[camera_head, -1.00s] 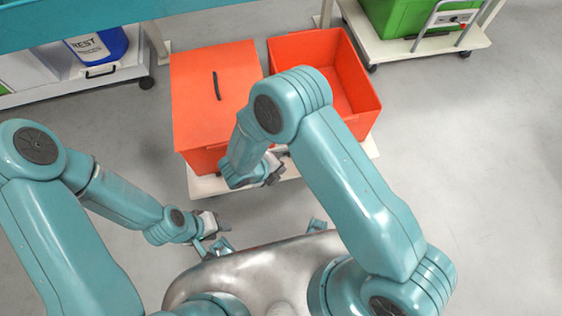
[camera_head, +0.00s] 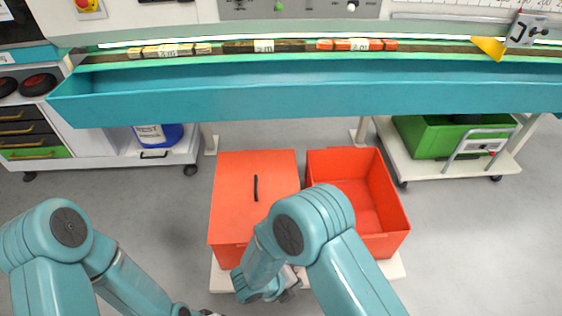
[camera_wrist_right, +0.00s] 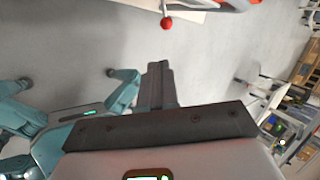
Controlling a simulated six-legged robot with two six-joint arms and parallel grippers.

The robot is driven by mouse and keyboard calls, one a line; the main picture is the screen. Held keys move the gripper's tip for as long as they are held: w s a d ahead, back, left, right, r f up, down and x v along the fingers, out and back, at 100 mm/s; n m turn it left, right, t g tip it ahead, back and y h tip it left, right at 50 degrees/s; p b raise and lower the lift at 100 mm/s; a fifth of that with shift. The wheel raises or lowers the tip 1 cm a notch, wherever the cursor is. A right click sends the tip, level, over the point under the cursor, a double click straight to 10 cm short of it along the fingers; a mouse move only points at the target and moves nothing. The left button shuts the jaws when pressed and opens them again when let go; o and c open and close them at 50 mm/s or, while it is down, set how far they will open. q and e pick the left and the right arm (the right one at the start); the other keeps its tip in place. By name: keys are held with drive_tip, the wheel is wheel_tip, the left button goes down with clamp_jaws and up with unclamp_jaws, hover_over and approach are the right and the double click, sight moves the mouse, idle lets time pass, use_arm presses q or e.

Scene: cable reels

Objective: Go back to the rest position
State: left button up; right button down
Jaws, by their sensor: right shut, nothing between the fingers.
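My right gripper (camera_head: 288,288) hangs low at the end of the bent right arm, in front of the orange boxes in the head view. In the right wrist view its dark fingers (camera_wrist_right: 159,84) are together, with nothing between them, over bare grey floor. My left arm comes in from the lower left and points down to the right. Only a sliver of the left gripper's body shows at the bottom edge, and its fingers are out of sight.
A lidded orange box (camera_head: 232,182) and an open, empty orange box (camera_head: 385,190) stand on a pale low platform. Behind them runs a teal bench trough (camera_head: 320,98). A green crate (camera_head: 425,140) sits on a cart at right. Floor is clear at far right.

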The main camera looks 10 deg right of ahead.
drive_tip(key=shift+s, duration=0.1)
drive_tip(key=s+f+m+g+y, duration=0.2)
drive_tip(key=s+m+g+y, duration=0.85)
drive_tip(key=m, duration=1.25)
drive_tip(key=d+m+t, duration=0.4)
drive_tip(key=m+t, duration=0.4)
drive_tip(key=m, duration=1.1)
wheel_tip(320, 180, up, 16)
drive_tip(key=p, duration=1.5)
drive_tip(key=shift+d+f, duration=0.15)
drive_tip(key=shift+d, duration=0.05)
